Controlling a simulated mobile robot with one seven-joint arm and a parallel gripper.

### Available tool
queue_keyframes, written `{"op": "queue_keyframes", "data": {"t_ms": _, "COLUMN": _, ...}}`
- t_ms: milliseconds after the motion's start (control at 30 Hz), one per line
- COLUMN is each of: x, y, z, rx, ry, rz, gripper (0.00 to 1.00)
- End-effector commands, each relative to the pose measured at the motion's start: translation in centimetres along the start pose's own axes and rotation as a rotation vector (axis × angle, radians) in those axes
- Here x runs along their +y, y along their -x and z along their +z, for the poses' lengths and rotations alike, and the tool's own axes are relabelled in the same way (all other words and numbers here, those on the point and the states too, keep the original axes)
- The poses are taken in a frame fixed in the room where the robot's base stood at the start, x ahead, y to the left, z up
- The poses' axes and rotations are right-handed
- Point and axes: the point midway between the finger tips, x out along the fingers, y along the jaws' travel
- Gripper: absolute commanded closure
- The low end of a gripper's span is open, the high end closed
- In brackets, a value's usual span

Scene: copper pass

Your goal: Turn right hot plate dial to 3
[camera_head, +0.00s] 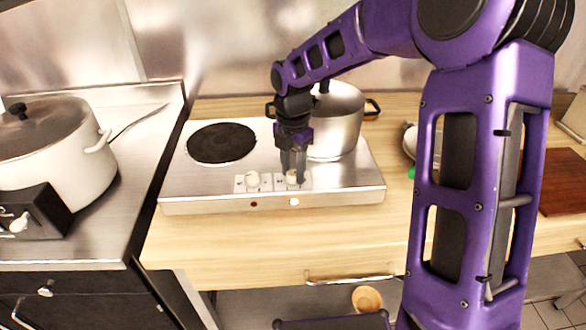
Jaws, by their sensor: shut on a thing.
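The silver double hot plate (220,204) stands on the wooden counter. Its left black plate (221,143) is bare. A lidded metal pot (337,124) stands on its right side and hides the right plate. The left dial (252,179) is white and stands free on a pale panel. My gripper (293,177) points down from above and is shut on the right dial (291,178), which it partly covers. The dial's pointer and its numbers are too small to read. On the front edge, the right lamp (294,202) looks bright and the left lamp (254,204) looks dark red.
A large lidded pot (52,147) stands on the steel stove at left. My purple arm blocks much of the right side. A brown board (563,182) lies at far right. The counter (230,250) in front of the hot plate is clear.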

Motion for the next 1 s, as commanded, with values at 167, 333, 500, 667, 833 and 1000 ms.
{"op": "queue_keyframes", "data": {"t_ms": 167, "x": 0.13, "y": 0.11, "z": -0.05, "rx": -0.001, "ry": 0.021, "rz": 0.003, "gripper": 1.00}}
{"op": "queue_keyframes", "data": {"t_ms": 333, "x": 0.12, "y": 0.10, "z": -0.06, "rx": -0.001, "ry": 0.024, "rz": 0.003, "gripper": 1.00}}
{"op": "queue_keyframes", "data": {"t_ms": 500, "x": 0.12, "y": 0.10, "z": -0.06, "rx": -0.001, "ry": 0.024, "rz": 0.003, "gripper": 1.00}}
{"op": "queue_keyframes", "data": {"t_ms": 667, "x": 0.09, "y": 0.08, "z": -0.05, "rx": -0.001, "ry": 0.023, "rz": 0.002, "gripper": 0.34}}
{"op": "queue_keyframes", "data": {"t_ms": 833, "x": 0.04, "y": 0.03, "z": -0.04, "rx": 0.000, "ry": 0.022, "rz": 0.001, "gripper": 0.29}}
{"op": "queue_keyframes", "data": {"t_ms": 1000, "x": 0.03, "y": 0.15, "z": -0.01, "rx": 0.000, "ry": 0.021, "rz": 0.001, "gripper": 0.29}}
